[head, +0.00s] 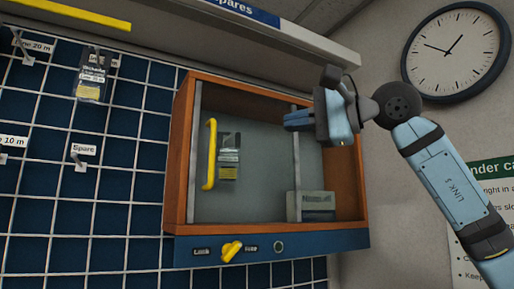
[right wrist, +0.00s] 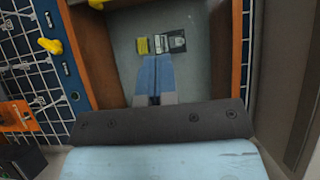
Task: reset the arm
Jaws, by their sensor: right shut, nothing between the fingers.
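My right arm (head: 445,180) comes in from the right in the head view. Its gripper (head: 287,121) is shut and empty, with its blue fingers in front of the upper right part of an open wooden cabinet (head: 180,165). In the right wrist view the shut fingers (right wrist: 154,98) point into the cabinet, towards a small packet and a grey-black item lying beyond them. No contact with anything shows. My left gripper is in neither view.
The cabinet holds a yellow handle (head: 210,155), a small packet (head: 228,165) and a grey box (head: 311,206). A yellow knob (head: 231,251) sits on its blue lower panel. A hook grid (head: 110,205) is on the left, a clock (head: 456,52) on the right.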

